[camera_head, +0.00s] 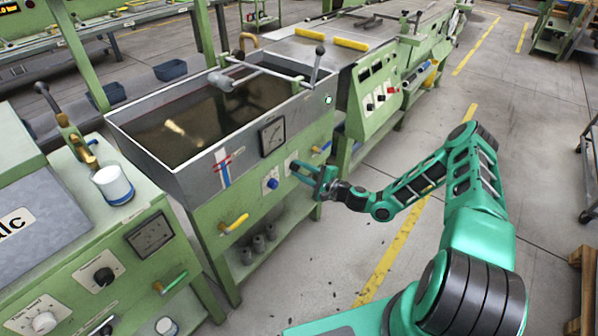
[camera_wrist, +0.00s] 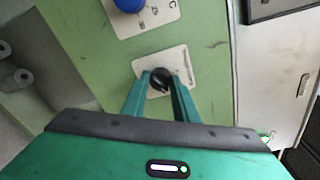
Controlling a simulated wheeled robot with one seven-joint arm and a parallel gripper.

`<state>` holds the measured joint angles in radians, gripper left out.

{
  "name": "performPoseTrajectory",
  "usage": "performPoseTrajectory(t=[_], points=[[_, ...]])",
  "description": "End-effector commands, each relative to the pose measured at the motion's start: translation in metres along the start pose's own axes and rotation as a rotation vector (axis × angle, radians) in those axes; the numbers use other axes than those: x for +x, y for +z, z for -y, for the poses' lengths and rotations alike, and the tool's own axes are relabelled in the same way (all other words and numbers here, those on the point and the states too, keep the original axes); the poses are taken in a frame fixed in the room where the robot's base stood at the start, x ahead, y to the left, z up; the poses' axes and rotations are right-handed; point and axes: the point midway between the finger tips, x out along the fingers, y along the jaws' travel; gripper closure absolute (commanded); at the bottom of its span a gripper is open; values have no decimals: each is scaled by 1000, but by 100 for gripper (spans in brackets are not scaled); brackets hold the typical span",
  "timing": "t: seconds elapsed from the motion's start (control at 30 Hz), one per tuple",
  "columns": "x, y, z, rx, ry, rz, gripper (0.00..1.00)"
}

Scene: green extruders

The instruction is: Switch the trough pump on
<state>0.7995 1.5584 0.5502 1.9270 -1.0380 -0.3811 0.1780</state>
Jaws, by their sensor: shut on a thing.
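The trough (camera_head: 190,180) is a grey metal tank of dark liquid on a green frame. Its green front panel (camera_wrist: 90,50) carries a black rotary knob (camera_wrist: 159,82) on a pale plate (camera_wrist: 178,64); the plate's print is too small to read. My gripper (camera_wrist: 159,90) is shut on the black knob, one finger at each side.
A yellow handle (camera_head: 234,223) and a blue handle (camera_head: 321,148) stick out from the front. Grey cylinders (camera_head: 258,242) stand on the shelf below. The floor (camera_head: 330,260) in front is clear.

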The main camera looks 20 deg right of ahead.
Motion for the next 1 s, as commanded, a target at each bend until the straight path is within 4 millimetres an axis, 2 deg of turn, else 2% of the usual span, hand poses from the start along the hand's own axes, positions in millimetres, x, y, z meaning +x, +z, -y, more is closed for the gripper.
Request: performPoseTrajectory(t=[0.17,0.2,0.27,0.53,0.67,0.77,1.0], points=[[-2,-4,-1,-2,3,-8,96],[-2,-4,-1,-2,3,-8,66],[-2,-4,-1,-2,3,-7,56],[-1,-2,-1,-2,1,-3,56],[-7,-2,-1,0,2,-3,56],[-20,-2,0,0,2,-4,56],[-65,-3,-1,1,2,-6,56]])
